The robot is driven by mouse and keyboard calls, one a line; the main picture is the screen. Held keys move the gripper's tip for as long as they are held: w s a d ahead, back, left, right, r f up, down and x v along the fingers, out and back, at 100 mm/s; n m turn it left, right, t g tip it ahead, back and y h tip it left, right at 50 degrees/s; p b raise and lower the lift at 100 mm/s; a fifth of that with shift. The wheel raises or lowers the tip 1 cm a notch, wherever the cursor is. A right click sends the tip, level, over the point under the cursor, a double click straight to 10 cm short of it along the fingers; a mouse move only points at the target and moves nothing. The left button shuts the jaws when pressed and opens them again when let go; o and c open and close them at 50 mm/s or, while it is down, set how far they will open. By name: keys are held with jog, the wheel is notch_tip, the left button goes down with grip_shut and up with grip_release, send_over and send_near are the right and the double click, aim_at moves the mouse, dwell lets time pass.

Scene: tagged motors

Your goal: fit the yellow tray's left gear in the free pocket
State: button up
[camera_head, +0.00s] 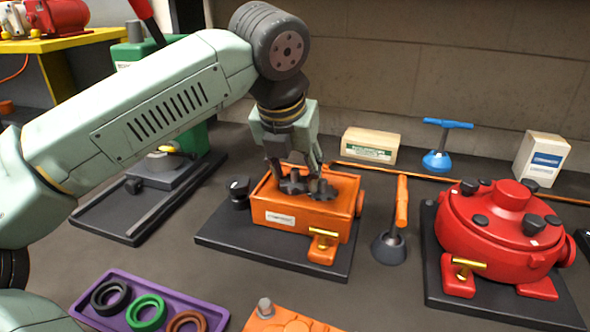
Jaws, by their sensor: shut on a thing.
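My gripper (295,166) points down over the open orange gearbox (285,217), which has a white tag on its front and sits on a dark plate. The gripper is shut on a dark grey gear (291,184) at the left of the gearbox opening. Another dark gear (322,190) sits right beside it, to the right. I cannot tell whether the held gear is seated or just above its pocket. The pocket under it is hidden. No yellow tray shows in this view.
A purple tray (172,281) with black, green and brown rings lies at the front left. An orange part (285,320) is at the bottom edge. An orange-handled tool (402,205) stands right of the gearbox, then a red motor housing (505,240). A cardboard box (370,146) stands behind.

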jog(key=shift+r, duration=0.1)
dwell(0.3)
jog(key=o, duration=1.5)
jog(key=shift+c, duration=0.2)
jog(key=shift+r+p, duration=2)
jog(key=shift+r, duration=1.05)
jog(key=d+v, duration=0.1)
jog(key=v, duration=0.6)
jog(key=shift+a+r, duration=0.25)
jog(key=shift+a, duration=0.3)
